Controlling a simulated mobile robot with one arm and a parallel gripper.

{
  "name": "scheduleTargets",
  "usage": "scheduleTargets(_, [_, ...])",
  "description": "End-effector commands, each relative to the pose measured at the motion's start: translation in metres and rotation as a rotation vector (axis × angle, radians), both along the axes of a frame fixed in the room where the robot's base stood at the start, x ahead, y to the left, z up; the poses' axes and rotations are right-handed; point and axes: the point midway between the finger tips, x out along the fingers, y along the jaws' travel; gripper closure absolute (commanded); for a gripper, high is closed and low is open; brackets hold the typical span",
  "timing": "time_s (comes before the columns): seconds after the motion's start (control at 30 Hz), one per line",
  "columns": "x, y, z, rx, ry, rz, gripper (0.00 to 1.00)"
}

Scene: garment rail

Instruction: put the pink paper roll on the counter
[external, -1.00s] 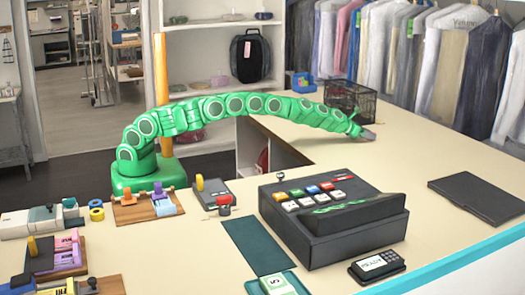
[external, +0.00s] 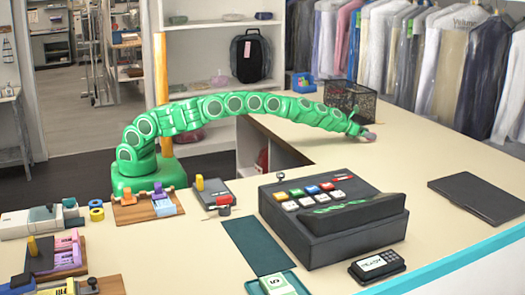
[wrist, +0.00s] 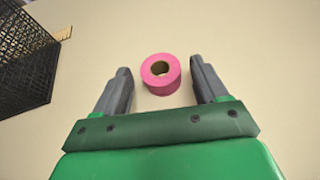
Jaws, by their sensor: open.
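The pink paper roll (wrist: 161,88) stands on end on the beige counter (wrist: 190,25), with its hollow core facing up in the wrist view. It sits between and slightly beyond the tips of my open gripper (wrist: 163,76), with gaps to both fingers. In the external view my gripper (external: 366,134) is low over the far part of the counter, and a small pinkish patch of the roll (external: 370,138) shows at its tip.
A black mesh basket (external: 350,100) stands just behind my gripper; it fills the left of the wrist view (wrist: 25,60). A dark cash register (external: 330,215) and a flat black folder (external: 478,198) lie nearer. The counter right of my gripper is clear.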

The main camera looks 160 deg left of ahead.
Motion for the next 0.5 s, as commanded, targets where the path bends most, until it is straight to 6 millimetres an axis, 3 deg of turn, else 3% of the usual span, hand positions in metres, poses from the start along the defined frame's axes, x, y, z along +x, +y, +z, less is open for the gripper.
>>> scheduleTargets(0.5, [-0.004,-0.03,0.014,0.002,-0.002,-0.001,0.28])
